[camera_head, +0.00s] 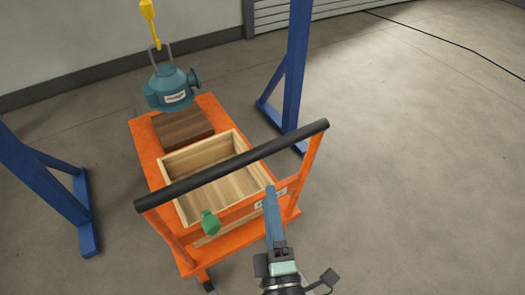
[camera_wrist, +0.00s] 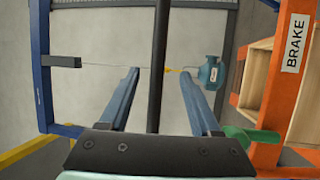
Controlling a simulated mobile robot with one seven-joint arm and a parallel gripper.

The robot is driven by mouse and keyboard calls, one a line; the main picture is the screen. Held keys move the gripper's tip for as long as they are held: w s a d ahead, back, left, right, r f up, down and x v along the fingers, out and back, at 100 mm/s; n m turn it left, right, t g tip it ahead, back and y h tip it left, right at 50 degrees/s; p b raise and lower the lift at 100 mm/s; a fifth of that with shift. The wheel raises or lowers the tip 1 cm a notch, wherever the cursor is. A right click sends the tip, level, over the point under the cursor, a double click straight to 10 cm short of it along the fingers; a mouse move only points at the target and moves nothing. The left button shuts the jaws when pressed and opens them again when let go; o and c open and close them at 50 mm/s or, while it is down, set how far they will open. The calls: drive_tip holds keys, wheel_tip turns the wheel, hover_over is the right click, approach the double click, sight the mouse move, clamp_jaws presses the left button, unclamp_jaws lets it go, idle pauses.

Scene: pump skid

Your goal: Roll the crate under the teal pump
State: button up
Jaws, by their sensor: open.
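The teal pump (camera_head: 172,88) hangs from a yellow hook at the top left of the head view; it also shows in the wrist view (camera_wrist: 209,73). The open-topped wooden crate (camera_head: 254,165) sits on an orange cart (camera_head: 148,140), in front of the pump in the picture. The cart has a black handle bar (camera_head: 300,140). My gripper (camera_head: 271,190) is open at the handle side of the cart. In the wrist view the black bar runs between its two blue fingers (camera_wrist: 158,80); I cannot tell whether they touch it.
A green knob (camera_head: 210,223) sits by a BRAKE label (camera_wrist: 295,42) on the cart. A dark wooden block (camera_head: 183,126) lies behind the crate. Blue frame legs (camera_head: 296,65) stand on both sides of the pump. The floor to the right is clear apart from a thin cable.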

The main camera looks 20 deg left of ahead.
sight(263, 151)
drive_tip(key=x, duration=1.2)
drive_tip(key=shift+r, duration=0.15)
drive_tip(key=shift+c, duration=0.2)
clamp_jaws()
idle(0.8)
